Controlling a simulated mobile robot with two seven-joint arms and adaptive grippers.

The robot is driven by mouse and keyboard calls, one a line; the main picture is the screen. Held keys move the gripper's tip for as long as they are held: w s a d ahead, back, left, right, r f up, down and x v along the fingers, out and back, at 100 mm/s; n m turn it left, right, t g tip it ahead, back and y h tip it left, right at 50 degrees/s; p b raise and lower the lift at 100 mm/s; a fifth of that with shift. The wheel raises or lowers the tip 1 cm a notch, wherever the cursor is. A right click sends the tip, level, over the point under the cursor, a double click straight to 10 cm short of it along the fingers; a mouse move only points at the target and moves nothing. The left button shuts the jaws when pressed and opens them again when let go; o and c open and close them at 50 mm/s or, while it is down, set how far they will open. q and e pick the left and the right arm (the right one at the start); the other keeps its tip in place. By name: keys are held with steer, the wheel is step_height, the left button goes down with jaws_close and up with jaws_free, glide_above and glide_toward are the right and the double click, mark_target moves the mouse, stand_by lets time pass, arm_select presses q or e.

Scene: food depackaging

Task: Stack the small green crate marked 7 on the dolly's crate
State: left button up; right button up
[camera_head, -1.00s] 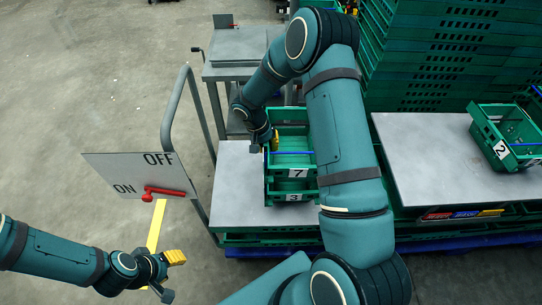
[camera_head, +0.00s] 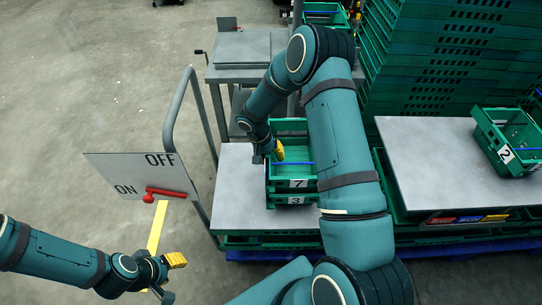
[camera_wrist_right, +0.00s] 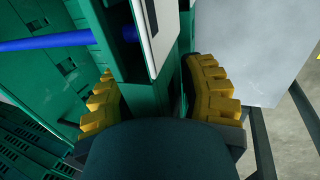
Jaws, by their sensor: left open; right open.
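The small green crate marked 7 (camera_head: 278,184) sits on top of the green crate marked 3 (camera_head: 276,200), which stands on a grey platform (camera_head: 237,195). The two look roughly aligned. My right gripper (camera_head: 269,153) is at the left wall of crate 7, with one yellow finger inside the crate. In the right wrist view its open fingers (camera_wrist_right: 160,98) stand on either side of the green wall (camera_wrist_right: 155,85), with a gap visible on the right. My left gripper (camera_head: 172,277) is open and empty at the lower left, over the floor.
An ON/OFF panel (camera_head: 120,172) with a red lever (camera_head: 168,193) stands at left, before a grey handle rail (camera_head: 166,130). A crate marked 2 (camera_head: 489,134) sits on the right grey top (camera_head: 430,160). Tall green crate stacks (camera_head: 440,70) rise behind. A grey stand (camera_head: 240,72) is behind the platform.

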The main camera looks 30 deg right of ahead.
steer(key=p+v, duration=0.2)
steer(key=v, duration=1)
steer(key=s+a+f+n+t+y, duration=0.1)
steer(key=s+a+f+n+y, duration=0.1)
steer(key=s+a+f, duration=0.3)
steer(key=s+a+f+n+t+y, duration=0.2)
steer(key=s+a+f+y, duration=0.2)
steer(key=s+a, duration=1)
steer(key=shift+s+f+n+y, duration=0.3)
steer(key=shift+f+y, duration=0.1)
steer(key=shift+f, duration=0.15)
steer(key=shift+d, duration=0.1)
